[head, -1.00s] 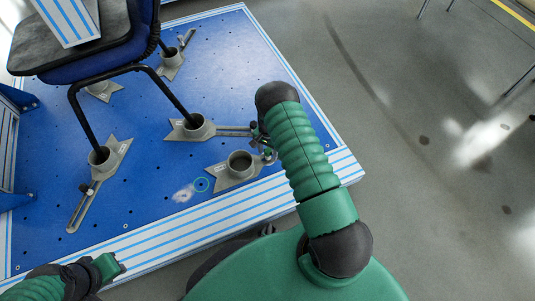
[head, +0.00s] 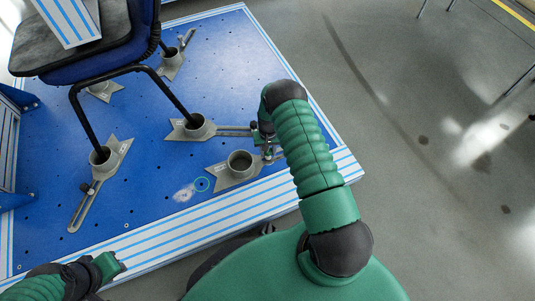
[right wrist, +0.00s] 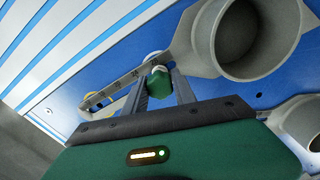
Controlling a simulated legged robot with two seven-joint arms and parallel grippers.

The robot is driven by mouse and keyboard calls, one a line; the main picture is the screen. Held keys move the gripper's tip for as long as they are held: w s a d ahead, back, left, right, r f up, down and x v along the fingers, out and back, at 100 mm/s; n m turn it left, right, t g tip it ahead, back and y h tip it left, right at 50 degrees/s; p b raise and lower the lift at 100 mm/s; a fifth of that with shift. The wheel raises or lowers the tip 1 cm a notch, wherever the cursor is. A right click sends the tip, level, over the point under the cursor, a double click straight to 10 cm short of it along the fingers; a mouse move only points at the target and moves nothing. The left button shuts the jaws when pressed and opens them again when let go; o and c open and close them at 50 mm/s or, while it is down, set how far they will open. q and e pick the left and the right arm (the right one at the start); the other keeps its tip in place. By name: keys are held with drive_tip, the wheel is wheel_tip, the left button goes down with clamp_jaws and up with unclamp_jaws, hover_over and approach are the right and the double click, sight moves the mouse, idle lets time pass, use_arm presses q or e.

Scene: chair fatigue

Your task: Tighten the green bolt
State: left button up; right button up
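The green bolt (right wrist: 159,80) sits on the slotted arm of a grey metal clamp (right wrist: 130,88) in the right wrist view. My right gripper (right wrist: 160,74) has one finger on each side of the bolt, close to it. I cannot tell whether both fingers press on it. In the head view my right gripper (head: 263,140) is at the right end of the empty grey clamp (head: 231,176), and my forearm partly hides that spot. My left gripper (head: 116,264) is at the lower left, away from the clamps; its fingers are unclear.
The clamps stand on a blue platform (head: 140,205) with a white striped edge. A chair (head: 85,50) has its legs in other grey clamp cups (head: 197,127). A neighbouring cup (right wrist: 300,122) is close right of my right gripper. Grey floor (head: 425,190) is clear.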

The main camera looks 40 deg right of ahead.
clamp_jaws()
drive_tip(key=m, duration=0.4)
drive_tip(key=m, duration=0.8)
